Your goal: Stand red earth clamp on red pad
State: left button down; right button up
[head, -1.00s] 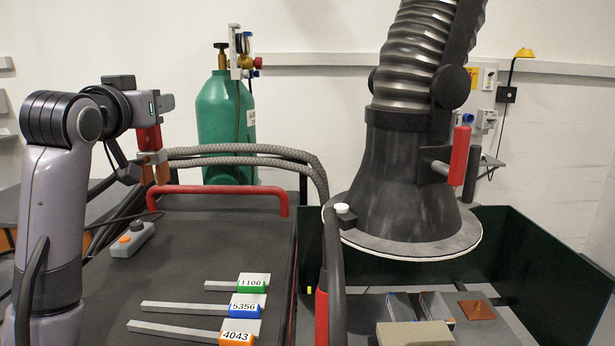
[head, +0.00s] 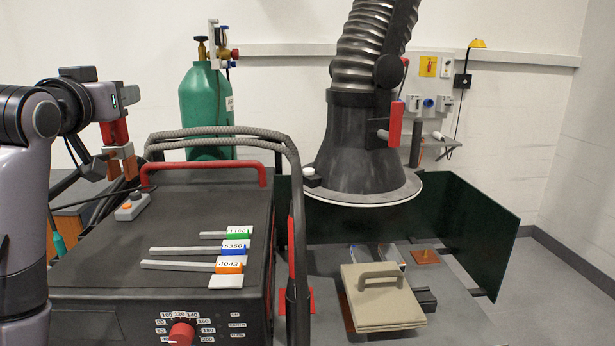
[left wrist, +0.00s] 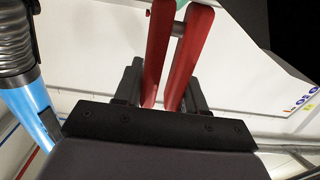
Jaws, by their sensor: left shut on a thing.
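The red earth clamp (head: 115,133) hangs from my left gripper (head: 118,100) at the left of the head view, with its copper-coloured jaws downward. My left gripper is shut on it, above the far left corner of the dark machine. In the left wrist view, the clamp's two red arms (left wrist: 184,55) stand between the dark fingers (left wrist: 162,88). A flat red patch, seemingly the red pad (head: 310,300), lies on the grey table just right of the machine. The machine's cables partly hide it. The clamp is well apart from it. My right gripper is out of view.
The machine (head: 190,220) carries tagged rods and a red handle (head: 205,168). Thick cables (head: 296,230) arch down its right side. A fume hood (head: 362,160) hangs over the table. A beige handled block (head: 382,298) and a copper plate (head: 425,257) occupy the table.

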pick_arm(q)
jog(key=s+d+f, duration=0.3)
jog(key=s+f, duration=0.3)
jog(key=f, duration=0.6)
jog(key=s+d+f, duration=0.3)
jog(key=s+f, duration=0.3)
jog(key=f, duration=0.7)
jog(key=s+d+f+h, duration=0.1)
jog(key=s+d+f, duration=0.2)
jog(key=f, duration=0.9)
jog(key=s, duration=0.3)
jog(key=shift+s+f+m, duration=0.2)
jog(key=shift+s+m, duration=0.05)
jog(key=shift+m, duration=0.15)
